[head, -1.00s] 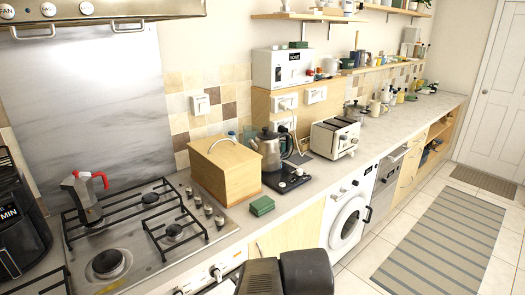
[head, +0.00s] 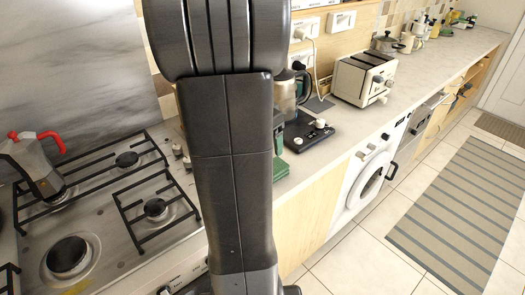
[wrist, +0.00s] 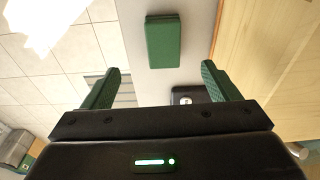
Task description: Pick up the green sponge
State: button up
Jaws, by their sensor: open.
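The green sponge (wrist: 166,42) lies on the grey counter at the top of the wrist view, beyond the fingertips and roughly centred between them. In the head view only a green edge of the sponge (head: 281,168) shows beside my arm, which hides the rest. My gripper (wrist: 162,80) is open, with its two green-padded fingers spread wide and nothing between them. The gripper is mostly hidden behind my arm in the head view.
A gas stove (head: 112,215) with a red-handled moka pot (head: 36,165) is on the left. A black scale-like device (head: 307,132), a kettle (head: 288,95) and a toaster (head: 364,77) stand further along the counter. A wooden cabinet front (head: 312,210) lies below the counter edge.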

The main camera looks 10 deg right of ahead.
jog(key=f, duration=0.2)
jog(key=w+f, duration=0.1)
jog(key=f, duration=0.2)
jog(key=w+d+f, duration=0.1)
jog(key=f, duration=0.2)
jog(key=shift+f, duration=0.2)
jog(key=f, duration=0.1)
jog(key=d+f+p, duration=0.1)
jog(key=f, duration=0.2)
jog(key=shift+w+d+p, duration=0.2)
jog(key=shift+d+p, duration=0.1)
jog(key=shift+p, duration=0.05)
jog(key=shift+f, duration=0.55)
jog(key=c, duration=1.1)
